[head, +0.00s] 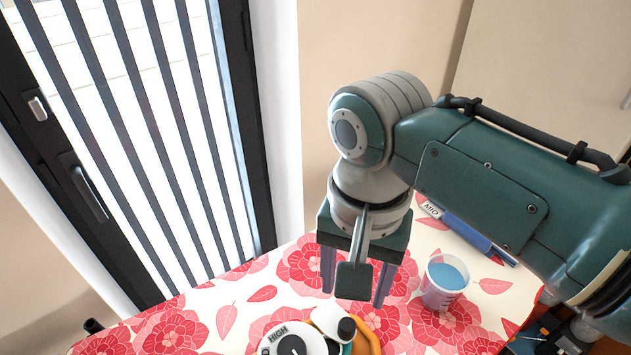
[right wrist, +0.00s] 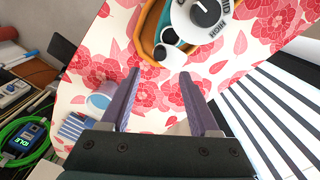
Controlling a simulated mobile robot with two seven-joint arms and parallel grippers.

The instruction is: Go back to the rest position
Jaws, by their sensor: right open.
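My right gripper (head: 355,295) hangs fingers-down over the flowered table, with my right arm reaching in from the right. In the right wrist view its two fingers (right wrist: 159,76) stand apart with nothing between them. The manifold shows at the bottom edge of the head view as a white dial (head: 288,342) marked HIGH beside an orange body (head: 368,341). In the right wrist view the dial (right wrist: 203,14) lies beyond the fingertips and shows MID and HIGH. The gripper is apart from it. The manifold is partly cut off in both views. My left gripper is not in view.
A cup with a blue top (head: 443,282) and a blue piece labelled MID (head: 464,234) are on the flowered cloth (head: 235,300) to the right. A black-framed door (head: 262,150) stands left. A green cable (right wrist: 22,128) and a blue meter (right wrist: 22,142) lie off the table.

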